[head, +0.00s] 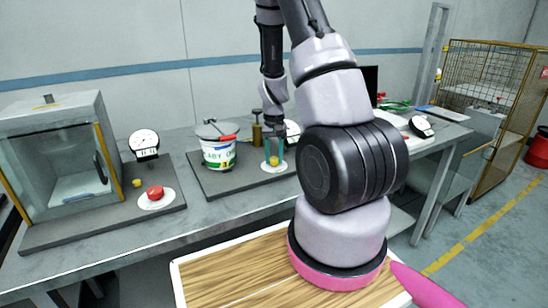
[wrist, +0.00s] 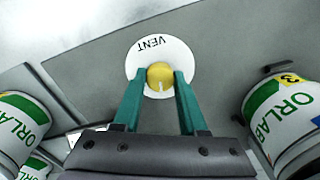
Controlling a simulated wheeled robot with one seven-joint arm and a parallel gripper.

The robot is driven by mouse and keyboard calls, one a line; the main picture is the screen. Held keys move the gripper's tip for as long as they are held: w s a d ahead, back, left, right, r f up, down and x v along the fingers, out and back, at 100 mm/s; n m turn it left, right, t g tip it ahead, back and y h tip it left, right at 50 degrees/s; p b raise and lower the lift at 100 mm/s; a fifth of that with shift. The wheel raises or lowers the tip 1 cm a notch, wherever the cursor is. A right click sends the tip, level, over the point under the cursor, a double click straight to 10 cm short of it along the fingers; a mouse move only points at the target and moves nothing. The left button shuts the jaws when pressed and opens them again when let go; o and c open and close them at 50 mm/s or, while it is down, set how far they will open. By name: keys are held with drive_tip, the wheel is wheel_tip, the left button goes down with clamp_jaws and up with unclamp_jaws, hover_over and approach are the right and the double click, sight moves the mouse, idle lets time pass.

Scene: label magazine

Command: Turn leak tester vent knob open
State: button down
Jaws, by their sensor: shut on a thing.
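The yellow vent knob (wrist: 160,73) sits on a round white plate (wrist: 146,52) printed VENT in the wrist view. A pale notch or line shows on the knob's lower side. The green fingers of my gripper (wrist: 161,77) are shut on the knob, one on each side. In the head view the knob (head: 274,160) shows between the fingers of my gripper (head: 274,152), which points down at the middle base plate of the bench. The plate beneath it (head: 274,169) is partly hidden by the fingers.
A white and green bucket (head: 218,155) with a red-handled clamp stands left of my gripper. A glass-fronted chamber (head: 70,165), a gauge (head: 144,142) and a red button (head: 155,192) are further left. My arm hides part of the bench.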

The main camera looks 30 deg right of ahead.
sight(274, 158)
drive_tip(key=m, duration=0.6)
drive_tip(key=shift+m, duration=0.3)
idle(0.4)
drive_tip(key=shift+c, duration=2.2)
unclamp_jaws()
wheel_tip(274, 158, up, 11)
